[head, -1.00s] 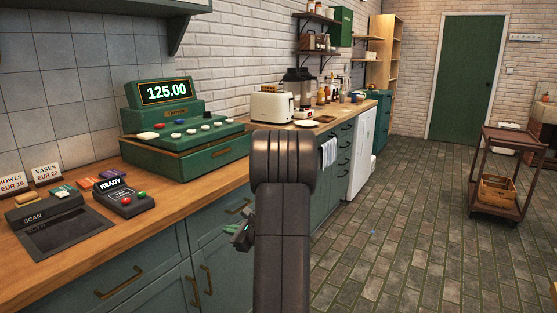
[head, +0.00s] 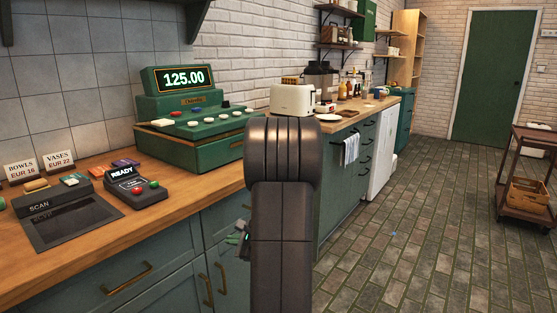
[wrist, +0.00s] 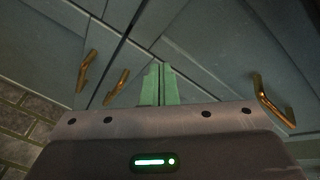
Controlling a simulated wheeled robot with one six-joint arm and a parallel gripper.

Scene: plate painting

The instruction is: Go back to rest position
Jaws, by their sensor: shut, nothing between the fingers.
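My gripper (wrist: 159,84) shows in the wrist view with its two green fingers shut together and nothing between them. It faces the green cabinet fronts. In the head view, my gripper (head: 238,240) is partly hidden behind my raised dark arm. It is below counter height, in front of the lower cabinet doors.
The wooden counter (head: 110,231) on the left holds a scanner (head: 62,210), a card terminal (head: 133,188) and a green cash register (head: 190,120) reading 125.00. A toaster (head: 292,101) stands farther back. A cart (head: 530,165) stands at the right. The brick floor (head: 420,235) between is clear.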

